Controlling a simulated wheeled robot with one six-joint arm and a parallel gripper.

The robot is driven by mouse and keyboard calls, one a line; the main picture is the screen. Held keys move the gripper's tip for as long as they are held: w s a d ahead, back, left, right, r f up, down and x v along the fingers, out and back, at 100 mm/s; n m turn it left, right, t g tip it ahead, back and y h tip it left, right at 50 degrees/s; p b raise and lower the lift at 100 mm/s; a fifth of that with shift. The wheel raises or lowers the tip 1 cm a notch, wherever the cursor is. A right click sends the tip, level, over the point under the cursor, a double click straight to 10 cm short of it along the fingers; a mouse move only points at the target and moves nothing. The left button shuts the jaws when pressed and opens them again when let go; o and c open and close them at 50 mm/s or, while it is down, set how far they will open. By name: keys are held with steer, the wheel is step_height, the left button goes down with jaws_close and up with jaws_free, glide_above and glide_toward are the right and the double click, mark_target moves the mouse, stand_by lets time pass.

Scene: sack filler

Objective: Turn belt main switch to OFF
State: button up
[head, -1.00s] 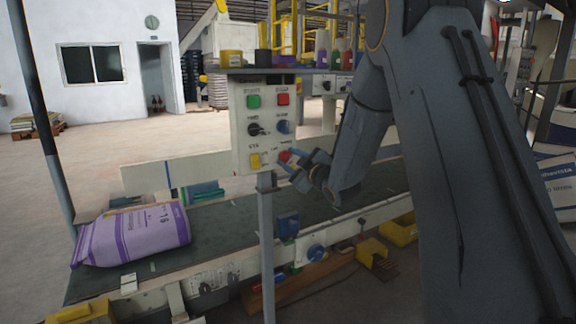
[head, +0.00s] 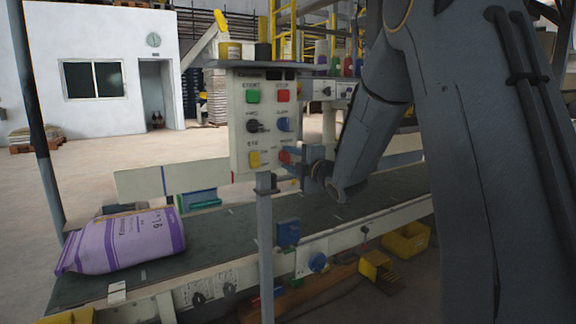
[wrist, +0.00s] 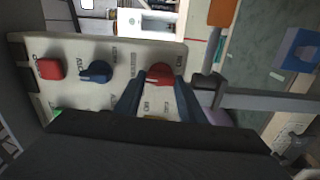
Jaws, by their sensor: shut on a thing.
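The belt main switch appears to be the red rotary knob (head: 285,156) at the lower right of the pale control panel (head: 238,125). The knob also shows in the wrist view (wrist: 160,73). My gripper (head: 291,156) reaches it from the right, level with it. In the wrist view, the two blue fingers of my gripper (wrist: 159,84) stand on either side of the knob and are shut on it. The fingers and wrist partly cover the knob in the head view. The labels around it are too small to read surely.
The panel also carries a green button (head: 253,96), a red button (head: 283,95), a black selector (head: 254,126), a blue knob (head: 284,124) and a yellow control (head: 254,159). A grey post (head: 265,240) holds it before the conveyor belt (head: 225,232). A purple sack (head: 122,241) lies on the belt.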

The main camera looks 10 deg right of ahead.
steer(key=shift+a+n, duration=0.1)
steer(key=shift+n, duration=0.3)
steer(key=o, duration=1)
steer(key=shift+o, duration=0.2)
steer(key=shift+s, duration=0.2)
steer(key=v, duration=0.7)
steer(key=shift+s, duration=0.25)
